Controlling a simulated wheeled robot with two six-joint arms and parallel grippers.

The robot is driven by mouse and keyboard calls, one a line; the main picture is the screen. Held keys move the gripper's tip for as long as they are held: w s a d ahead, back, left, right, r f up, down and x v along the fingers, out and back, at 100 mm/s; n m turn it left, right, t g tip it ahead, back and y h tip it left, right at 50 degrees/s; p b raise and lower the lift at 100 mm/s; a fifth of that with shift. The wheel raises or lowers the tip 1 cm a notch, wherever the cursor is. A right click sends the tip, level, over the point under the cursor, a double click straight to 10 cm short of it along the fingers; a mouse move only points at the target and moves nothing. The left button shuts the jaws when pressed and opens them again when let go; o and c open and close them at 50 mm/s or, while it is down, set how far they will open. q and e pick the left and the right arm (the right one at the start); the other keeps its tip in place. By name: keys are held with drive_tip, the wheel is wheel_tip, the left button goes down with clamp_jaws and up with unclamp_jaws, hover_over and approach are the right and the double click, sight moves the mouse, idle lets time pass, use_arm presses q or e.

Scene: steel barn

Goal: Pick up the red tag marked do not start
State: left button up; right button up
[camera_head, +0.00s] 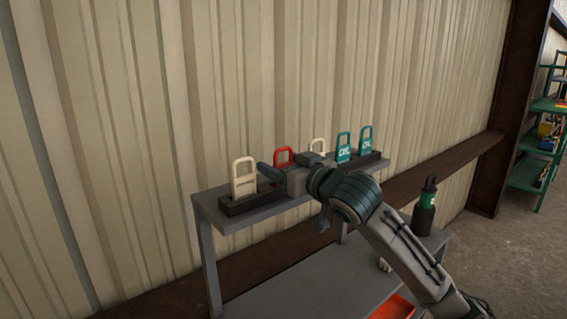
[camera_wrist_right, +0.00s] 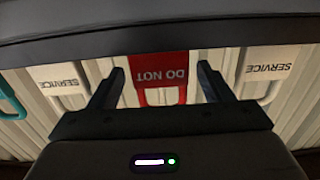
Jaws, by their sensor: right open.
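The red tag (camera_head: 283,155) stands in the row of tags on the upper shelf, partly hidden behind my right gripper in the head view. In the right wrist view the red tag (camera_wrist_right: 160,68) shows upside down with the words "DO NOT" readable; the rest of its text is hidden. My right gripper (camera_head: 272,172) is open at the rack, and in the wrist view its fingers (camera_wrist_right: 160,88) stand on either side of the red tag, with gaps between. My left gripper is not in view.
A cream tag (camera_head: 244,180) stands left of the red one; another cream tag (camera_head: 317,145) and teal tags (camera_head: 343,147) stand to the right. Cream tags read "SERVICE". A dark rack (camera_head: 236,207) holds them. A dark bottle (camera_head: 424,210) and orange tray (camera_head: 393,308) are lower right.

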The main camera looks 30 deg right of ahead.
drive_tip(key=shift+w+a+p, duration=0.15)
drive_tip(key=shift+w+p, duration=0.15)
drive_tip(key=shift+w, duration=0.65)
drive_tip(key=shift+s, duration=0.1)
drive_tip(key=c, duration=1)
drive_tip(key=shift+c, duration=0.2)
drive_tip(key=shift+r, duration=0.1)
